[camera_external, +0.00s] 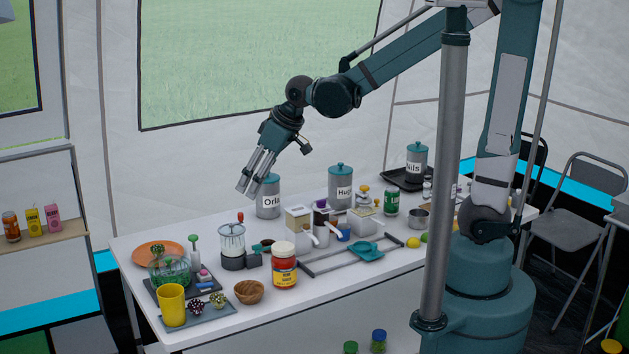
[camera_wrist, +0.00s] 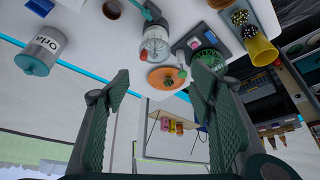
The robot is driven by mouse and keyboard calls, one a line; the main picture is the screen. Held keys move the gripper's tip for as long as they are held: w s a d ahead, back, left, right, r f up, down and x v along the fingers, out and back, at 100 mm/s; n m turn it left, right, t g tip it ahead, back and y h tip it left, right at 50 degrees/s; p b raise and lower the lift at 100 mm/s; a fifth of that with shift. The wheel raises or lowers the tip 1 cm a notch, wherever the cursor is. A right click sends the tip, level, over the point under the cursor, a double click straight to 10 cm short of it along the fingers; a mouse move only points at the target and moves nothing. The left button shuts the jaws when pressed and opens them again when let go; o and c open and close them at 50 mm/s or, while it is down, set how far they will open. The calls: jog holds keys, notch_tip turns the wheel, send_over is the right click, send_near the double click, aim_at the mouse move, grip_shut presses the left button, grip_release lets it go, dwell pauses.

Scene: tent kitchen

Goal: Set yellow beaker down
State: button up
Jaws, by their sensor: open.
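The yellow beaker (camera_external: 173,306) stands upright at the front left of the white table, on a grey-blue tray (camera_external: 215,309) beside small cactus-like balls. It also shows in the wrist view (camera_wrist: 263,49) at the upper right, apart from my fingers. My gripper (camera_external: 250,185) is raised above the back of the table, near the canister marked Orla (camera_external: 268,203). It is open and empty, and the wrist view shows its two fingers (camera_wrist: 160,115) spread wide with nothing between them.
The table's front left edge is close to the beaker.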

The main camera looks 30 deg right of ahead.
jog(key=s+d+r+m+t+h, duration=0.1)
jog(key=d+r+m, duration=0.1)
jog(key=d, duration=0.8)
jog(key=s+d+r+m, duration=0.1)
jog(key=d+r+m, duration=0.15)
jog(key=d, duration=0.85)
jog(key=s+d+m+t+h, duration=0.1)
jog(key=s+d, duration=0.3)
jog(key=d, duration=0.4)
jog(key=s+d+m+h, duration=0.1)
jog(key=s+d, duration=0.3)
jog(key=d, duration=0.4)
jog(key=shift+s+r+m+t+h, duration=0.15)
jog(key=shift+s+m+t+h, duration=0.2)
jog(key=shift+m, duration=0.4)
